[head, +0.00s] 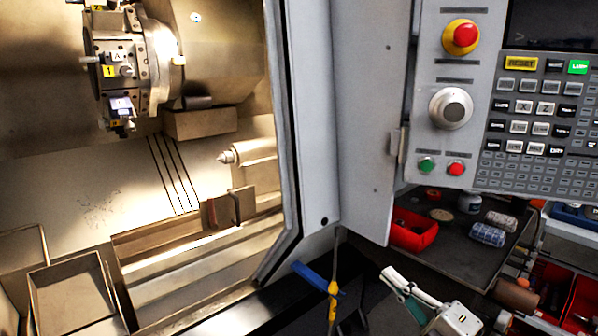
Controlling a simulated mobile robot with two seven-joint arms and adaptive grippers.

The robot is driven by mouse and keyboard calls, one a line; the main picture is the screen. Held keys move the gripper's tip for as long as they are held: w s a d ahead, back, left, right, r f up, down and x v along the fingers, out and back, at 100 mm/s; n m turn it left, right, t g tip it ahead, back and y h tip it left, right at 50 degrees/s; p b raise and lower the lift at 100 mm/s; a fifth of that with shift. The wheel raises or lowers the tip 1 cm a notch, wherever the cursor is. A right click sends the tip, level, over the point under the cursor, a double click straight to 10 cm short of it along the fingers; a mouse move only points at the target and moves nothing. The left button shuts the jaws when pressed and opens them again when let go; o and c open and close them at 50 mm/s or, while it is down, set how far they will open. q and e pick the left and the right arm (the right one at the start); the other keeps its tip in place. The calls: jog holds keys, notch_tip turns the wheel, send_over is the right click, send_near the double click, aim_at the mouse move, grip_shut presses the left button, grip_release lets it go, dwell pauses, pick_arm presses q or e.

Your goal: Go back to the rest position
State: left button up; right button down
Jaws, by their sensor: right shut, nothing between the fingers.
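My right gripper (398,286) shows at the bottom, right of centre, pale with a greenish part along its finger. It points up and to the left, in front of the machine's lower edge and below the control panel (438,183). It is shut, and I see nothing held in it. My left gripper is not in this view. The lathe's inside (120,190) stands open on the left, with the tool turret (125,65) at the top and a pointed centre (228,157) below it.
The machine's door frame (310,120) stands just left of the panel. A blue and yellow tool (320,280) hangs near the gripper's left. A dark tray (455,248) holds a red bin (413,232) and rolls (488,235). Red bins (585,300) fill the lower right.

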jog(key=s+d+f+m+g+h, duration=0.1)
jog(key=s+f+m+h, duration=0.2)
jog(key=f, duration=0.4)
jog(key=s+f+m+h, duration=0.2)
jog(key=s+f+m, duration=0.1)
jog(key=f+m, duration=0.4)
jog(key=s+d+f+m+g+h, duration=0.1)
jog(key=s+f+m+h, duration=0.15)
jog(key=f, duration=0.55)
jog(key=s+a+f+m+g+h, duration=0.1)
jog(key=s+f+m+g, duration=0.3)
jog(key=s+f+m, duration=0.4)
jog(key=s+f+h, duration=0.1)
jog(key=s+f, duration=0.6)
jog(key=s, duration=0.1)
jog(key=shift+s+a+f+g, duration=0.15)
jog(key=shift+a+f+g, duration=0.05)
jog(key=shift+g, duration=0.1)
jog(key=shift+d, duration=0.1)
